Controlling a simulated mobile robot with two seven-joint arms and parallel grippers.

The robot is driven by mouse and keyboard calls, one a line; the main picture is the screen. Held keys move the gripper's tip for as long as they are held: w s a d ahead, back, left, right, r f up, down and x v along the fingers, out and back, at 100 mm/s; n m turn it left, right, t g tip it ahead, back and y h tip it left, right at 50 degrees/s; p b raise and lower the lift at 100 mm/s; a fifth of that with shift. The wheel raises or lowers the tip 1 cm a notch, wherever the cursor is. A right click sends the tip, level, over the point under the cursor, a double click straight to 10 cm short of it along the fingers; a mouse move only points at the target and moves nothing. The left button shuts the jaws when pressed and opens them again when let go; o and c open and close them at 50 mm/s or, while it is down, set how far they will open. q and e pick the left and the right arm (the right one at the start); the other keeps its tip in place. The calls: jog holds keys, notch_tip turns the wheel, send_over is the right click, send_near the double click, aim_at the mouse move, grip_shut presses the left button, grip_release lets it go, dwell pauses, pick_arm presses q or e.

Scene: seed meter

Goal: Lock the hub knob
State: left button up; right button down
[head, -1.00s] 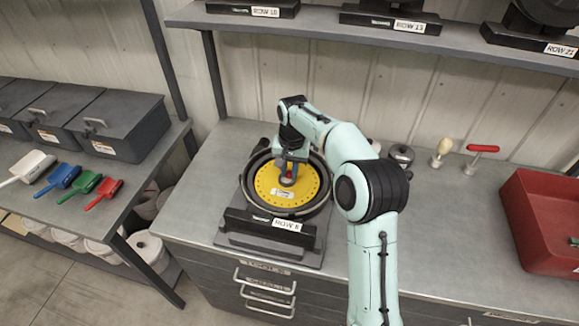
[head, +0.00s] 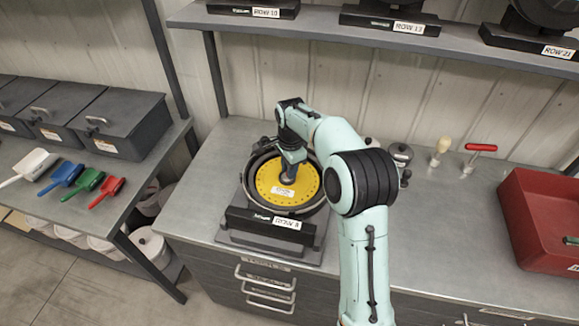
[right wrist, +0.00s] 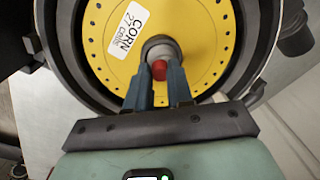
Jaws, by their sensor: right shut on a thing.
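The seed meter (head: 246,189) stands on the bench with a yellow plate (head: 285,204) in its round dark housing. The plate carries a "CORN" label, which shows in the right wrist view (right wrist: 128,29). The hub knob (right wrist: 160,46) is at the plate's centre, grey with a red part (right wrist: 159,70). My right gripper (right wrist: 160,80) has its two blue-grey fingers on either side of the red part and is shut on the knob. In the head view the gripper (head: 288,178) hides most of the knob. My left gripper is not in view.
A red-handled tool (head: 481,148), a pale-handled tool (head: 441,148) and a grey weight-like part (head: 401,152) stand right of the meter. A red bin (head: 535,225) is farther right. Coloured scoops (head: 88,180) lie on the left table. A shelf (head: 330,27) overhangs the back.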

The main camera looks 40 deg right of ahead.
jog(key=shift+m, duration=1)
jog(key=c, duration=1)
grip_release()
jog(key=shift+r, duration=0.1)
notch_tip(320, 180, up, 13)
jog(key=shift+s+a+p, duration=0.15)
jog(key=shift+s+p, duration=0.15)
jog(key=shift+s, duration=0.05)
